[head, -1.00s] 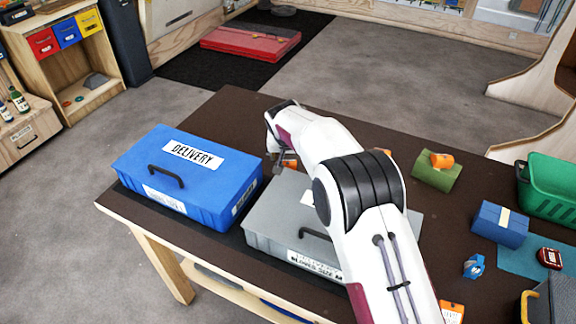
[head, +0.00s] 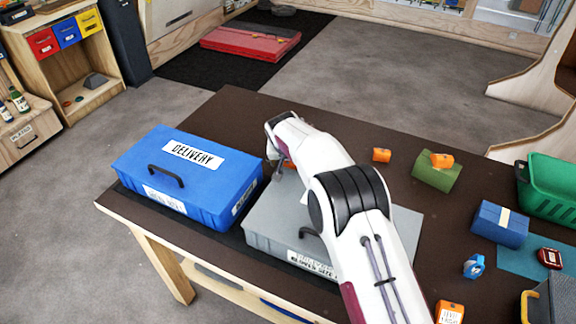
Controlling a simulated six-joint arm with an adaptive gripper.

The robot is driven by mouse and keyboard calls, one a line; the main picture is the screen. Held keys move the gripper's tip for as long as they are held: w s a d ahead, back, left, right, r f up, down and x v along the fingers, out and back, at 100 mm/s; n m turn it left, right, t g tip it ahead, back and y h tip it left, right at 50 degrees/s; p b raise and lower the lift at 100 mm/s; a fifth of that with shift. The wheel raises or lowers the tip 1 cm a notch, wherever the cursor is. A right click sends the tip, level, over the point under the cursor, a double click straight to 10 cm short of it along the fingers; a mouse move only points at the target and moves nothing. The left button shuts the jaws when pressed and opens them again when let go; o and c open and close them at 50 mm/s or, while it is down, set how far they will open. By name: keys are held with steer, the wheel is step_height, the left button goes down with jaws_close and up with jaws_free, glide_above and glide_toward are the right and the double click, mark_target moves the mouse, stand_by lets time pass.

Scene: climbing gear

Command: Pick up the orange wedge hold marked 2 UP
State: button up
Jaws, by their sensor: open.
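My gripper (head: 276,165) is mostly hidden behind my white arm, at the back edge of the grey case; it is open. A bit of an orange piece (head: 289,165) shows beside it, partly hidden, and I cannot tell whether they touch. A small orange block (head: 381,155) lies on the dark table right of my arm. Another orange piece (head: 441,160) rests on a green block (head: 436,178). No 2 UP mark is readable on any of them, so I cannot tell which is the wedge hold.
A blue DELIVERY case (head: 150,172) and a grey case (head: 268,232), both closed, stand at the table's front left. At right are a blue block (head: 499,225), a green crate (head: 550,196), a blue tape roll (head: 474,266) and a labelled orange item (head: 449,312). The back middle is clear.

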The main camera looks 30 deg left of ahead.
steer(key=shift+w+f, duration=0.15)
steer(key=shift+f, duration=0.15)
stand_by(0.4)
steer(key=c, duration=1.2)
